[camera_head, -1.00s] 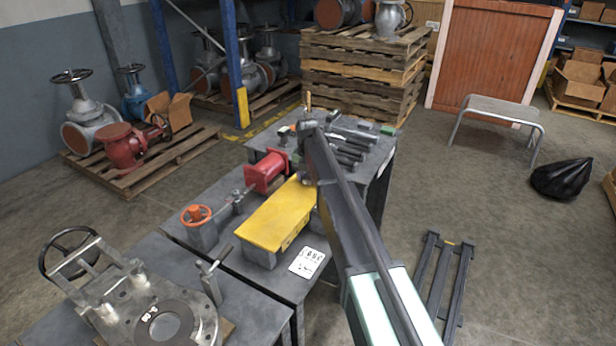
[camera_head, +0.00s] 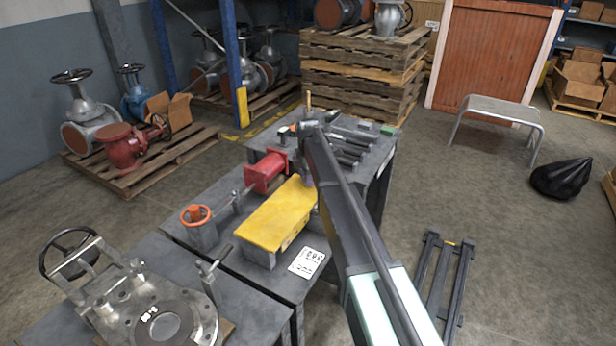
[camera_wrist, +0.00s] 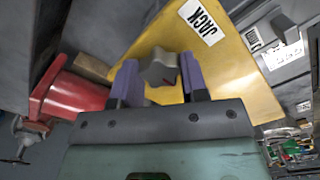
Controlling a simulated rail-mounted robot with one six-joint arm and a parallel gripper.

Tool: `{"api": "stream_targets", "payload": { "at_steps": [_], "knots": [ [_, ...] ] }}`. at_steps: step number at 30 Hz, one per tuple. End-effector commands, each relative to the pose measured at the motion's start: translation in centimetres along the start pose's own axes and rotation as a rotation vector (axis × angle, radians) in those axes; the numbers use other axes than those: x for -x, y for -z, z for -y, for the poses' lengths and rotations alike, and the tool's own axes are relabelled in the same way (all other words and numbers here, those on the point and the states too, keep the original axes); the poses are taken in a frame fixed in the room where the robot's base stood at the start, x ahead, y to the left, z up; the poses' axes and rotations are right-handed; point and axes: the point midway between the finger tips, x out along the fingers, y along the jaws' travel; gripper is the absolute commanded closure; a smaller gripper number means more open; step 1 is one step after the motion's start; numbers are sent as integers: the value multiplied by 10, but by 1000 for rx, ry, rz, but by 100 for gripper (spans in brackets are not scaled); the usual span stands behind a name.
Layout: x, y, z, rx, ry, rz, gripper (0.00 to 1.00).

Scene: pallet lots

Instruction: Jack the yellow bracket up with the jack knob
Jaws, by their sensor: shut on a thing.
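The yellow bracket (camera_head: 278,217) lies flat on grey supports on the workbench in the head view. In the wrist view the yellow bracket (camera_wrist: 228,72) carries a white JACK label (camera_wrist: 202,20). The jack knob (camera_wrist: 160,70) is a grey lobed knob at the bracket's end, with a small red mark on it. My gripper (camera_wrist: 157,84) has its two purple fingers on either side of the knob and is shut on it. In the head view my arm hides the knob, and the fingertips barely show.
A white numbered card (camera_head: 306,262) lies at the bench edge. Dark bars (camera_head: 350,147) lie on the far bench. A large flanged valve (camera_head: 150,320) sits at front left.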

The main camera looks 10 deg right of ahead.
Motion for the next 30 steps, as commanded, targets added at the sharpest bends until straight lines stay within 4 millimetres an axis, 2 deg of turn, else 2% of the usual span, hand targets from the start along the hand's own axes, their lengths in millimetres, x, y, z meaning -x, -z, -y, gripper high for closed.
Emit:
{"api": "stream_targets", "payload": {
  "at_steps": [30],
  "knots": [
    [0,1,2,-961,1,0,83]
  ]
}}
